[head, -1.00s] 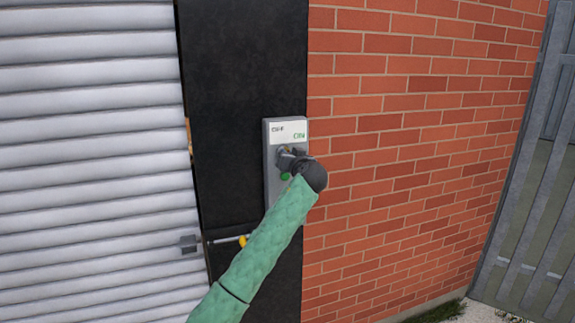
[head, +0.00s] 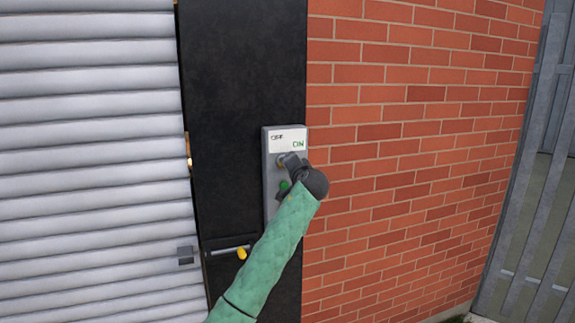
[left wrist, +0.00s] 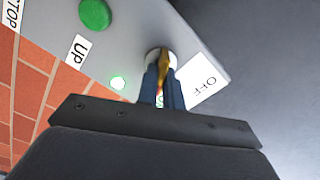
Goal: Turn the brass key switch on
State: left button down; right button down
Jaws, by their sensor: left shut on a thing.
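The grey control box (head: 270,195) is mounted on the black post, with a white OFF/ON label (head: 287,140) at its top. My left gripper (head: 291,163) is at the box front below this label. In the left wrist view my left gripper (left wrist: 162,88) is shut on the brass key (left wrist: 163,62), which sits in a round switch collar beside the OFF label (left wrist: 203,82). The fingers hide much of the key and the ON marking, so its exact angle is hard to tell. A small green lamp (left wrist: 118,82) is lit beside it. My right gripper is out of view.
A green button (left wrist: 94,13) with an UP label (left wrist: 77,51) is on the same box; a STOP label (left wrist: 12,12) is near the edge. A white roller shutter (head: 90,150) is left, with a yellow-ended bolt (head: 241,253) below. A brick wall (head: 420,140) is right.

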pick_arm(q)
jog(key=m, duration=0.2)
jog(key=shift+m+p, duration=0.3)
jog(key=shift+m, duration=0.1)
jog(key=shift+m+p, duration=0.3)
jog(key=shift+m, duration=0.9)
jog(key=shift+f+m, duration=0.15)
jog(key=shift+m, duration=0.35)
jog(key=shift+d, duration=0.1)
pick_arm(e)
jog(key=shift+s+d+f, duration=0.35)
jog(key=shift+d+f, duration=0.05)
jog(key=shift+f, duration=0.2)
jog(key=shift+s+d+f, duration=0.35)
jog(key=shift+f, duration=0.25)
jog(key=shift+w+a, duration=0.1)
